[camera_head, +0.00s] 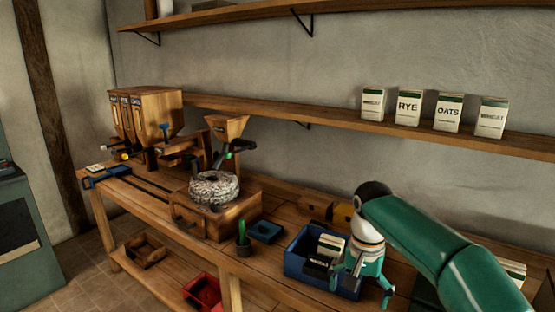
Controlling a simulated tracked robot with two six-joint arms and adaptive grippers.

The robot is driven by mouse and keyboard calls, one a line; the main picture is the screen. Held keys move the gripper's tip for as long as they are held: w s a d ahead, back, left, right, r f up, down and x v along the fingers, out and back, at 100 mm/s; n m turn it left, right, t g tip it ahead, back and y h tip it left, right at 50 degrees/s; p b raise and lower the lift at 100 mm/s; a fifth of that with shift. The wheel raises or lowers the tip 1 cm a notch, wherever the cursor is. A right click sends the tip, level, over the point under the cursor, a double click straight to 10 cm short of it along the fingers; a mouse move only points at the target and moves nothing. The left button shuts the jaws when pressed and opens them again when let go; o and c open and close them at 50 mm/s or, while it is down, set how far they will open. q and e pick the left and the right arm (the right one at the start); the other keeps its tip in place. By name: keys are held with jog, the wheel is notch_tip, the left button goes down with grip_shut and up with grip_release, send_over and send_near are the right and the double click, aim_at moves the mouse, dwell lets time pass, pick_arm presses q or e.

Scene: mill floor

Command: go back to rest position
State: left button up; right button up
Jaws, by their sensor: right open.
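My right arm, green, comes in from the right. Its gripper (361,290) points down at the right edge of a blue bin (296,265) on the bench, with its fingers apart. The bin holds a white packet with a green top (330,246) and a dark-labelled one. The gripper hides part of the bin's right side; I cannot tell whether it touches the bin. Nothing shows between the fingers. My left arm and gripper are not in view.
Several grain packets stand on the wall shelf (340,125). A red bin (203,292) sits below.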

jog(key=s+d+f+g, duration=0.1)
jog(key=s+f+g, duration=0.1)
jog(key=s+f, duration=0.35)
jog(key=s+d+f+g+y, duration=0.1)
jog(key=s+f, duration=0.1)
jog(key=f, duration=0.7)
jog(key=s+d+f+g, duration=0.2)
jog(key=s+f, duration=0.1)
jog(key=f, duration=0.5)
jog(key=s+a+f+n+t+y, duration=0.1)
jog(key=s+a+f+t, duration=0.1)
jog(key=s+a+f, duration=0.2)
jog(key=s+a+f+n+t+y, duration=0.2)
jog(key=s+a+f+t, duration=0.1)
jog(key=s+f, duration=0.7)
jog(key=s+a, duration=0.1)
jog(key=s, duration=0.1)
jog(key=shift+s+a+f+t, duration=0.2)
jog(key=shift+s+f+t, duration=0.05)
jog(key=shift+s+t, duration=0.05)
